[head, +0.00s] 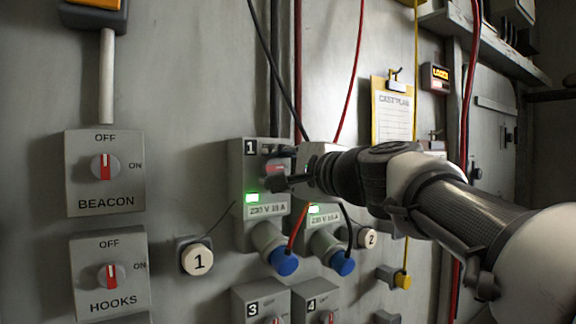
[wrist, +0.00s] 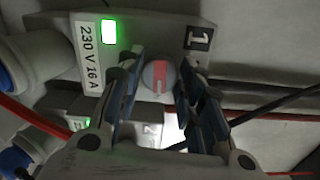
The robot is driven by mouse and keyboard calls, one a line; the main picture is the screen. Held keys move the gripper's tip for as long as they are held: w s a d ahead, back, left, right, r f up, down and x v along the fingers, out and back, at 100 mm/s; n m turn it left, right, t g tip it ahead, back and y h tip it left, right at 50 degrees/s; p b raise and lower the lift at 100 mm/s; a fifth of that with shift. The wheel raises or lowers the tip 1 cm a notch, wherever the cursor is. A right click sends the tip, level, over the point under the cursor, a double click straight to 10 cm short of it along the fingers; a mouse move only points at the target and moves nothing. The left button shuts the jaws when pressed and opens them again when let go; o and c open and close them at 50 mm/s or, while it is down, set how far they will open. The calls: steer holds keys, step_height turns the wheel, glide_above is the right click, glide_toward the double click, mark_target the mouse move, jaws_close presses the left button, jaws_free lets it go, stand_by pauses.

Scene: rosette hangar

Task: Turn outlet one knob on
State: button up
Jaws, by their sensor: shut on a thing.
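Outlet one is a grey box (head: 250,160) marked 1 on the wall; it also fills the top of the wrist view (wrist: 140,28). Its round grey knob (wrist: 158,76) has a red bar that lies crosswise to the box's upright direction. The box's small lamp (head: 252,197) glows green, and it shows lit in the wrist view too. My gripper (head: 281,178) is at the knob, its two fingers on either side and shut on it. In the head view the fingers and wrist partly hide the knob. Its printed position marks are not readable.
A second outlet box (head: 325,217) with a green lamp stands close on the right, partly behind my arm. Blue plugs (head: 284,262) and cables hang below. BEACON (head: 105,172) and HOOKS (head: 112,275) switches are at left. Red and black cables run close by.

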steer(key=shift+m, duration=0.5)
steer(key=o, duration=1.1)
steer(key=shift+c, duration=0.2)
steer(key=shift+s+d, duration=0.1)
steer(key=v, duration=1.1)
steer(key=shift+s+d, duration=0.25)
steer(key=shift+s, duration=0.05)
